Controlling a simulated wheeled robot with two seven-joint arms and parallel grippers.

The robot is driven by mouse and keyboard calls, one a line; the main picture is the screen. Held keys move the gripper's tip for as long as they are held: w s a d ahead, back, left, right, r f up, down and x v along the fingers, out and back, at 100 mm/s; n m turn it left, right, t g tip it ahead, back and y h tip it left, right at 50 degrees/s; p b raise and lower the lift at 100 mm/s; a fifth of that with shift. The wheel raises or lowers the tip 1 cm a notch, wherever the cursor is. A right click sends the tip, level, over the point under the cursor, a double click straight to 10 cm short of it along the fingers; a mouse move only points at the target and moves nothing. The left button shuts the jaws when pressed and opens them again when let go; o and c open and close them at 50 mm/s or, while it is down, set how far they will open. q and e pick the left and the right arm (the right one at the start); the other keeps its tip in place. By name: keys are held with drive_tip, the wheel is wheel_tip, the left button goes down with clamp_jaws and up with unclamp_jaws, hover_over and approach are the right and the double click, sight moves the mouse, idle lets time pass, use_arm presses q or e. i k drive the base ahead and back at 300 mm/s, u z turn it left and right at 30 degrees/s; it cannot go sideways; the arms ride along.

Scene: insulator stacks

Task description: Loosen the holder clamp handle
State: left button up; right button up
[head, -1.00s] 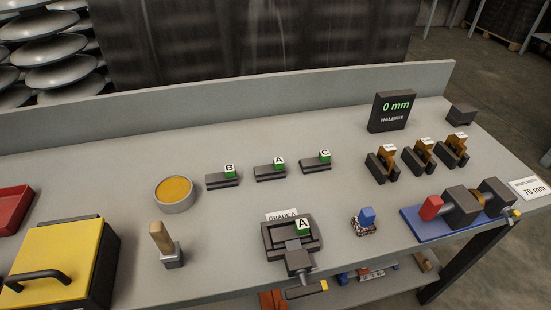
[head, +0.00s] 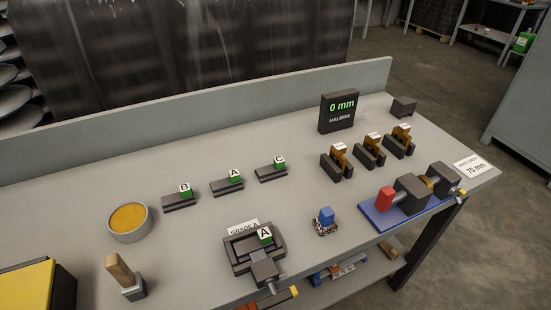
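A second fixture on a blue base (head: 378,219) at the right has a red piece (head: 386,198), dark blocks (head: 410,190) and a small yellow-ended handle (head: 461,193). I cannot tell from the picture which handle the task means. Neither gripper is in view.
Several brown pieces in dark stands (head: 370,152) and a display (head: 339,112) reading 0 mm stand at the back right. A bowl (head: 129,222), a brush-like tool (head: 122,273) and a yellow box (head: 25,288) are at the left. A blue-topped item (head: 326,217) sits mid-table.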

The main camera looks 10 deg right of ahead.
sight(277, 298)
drive_tip(key=u, duration=2.05)
drive_tip(key=k, duration=1.55)
drive_tip(key=z, duration=1.45)
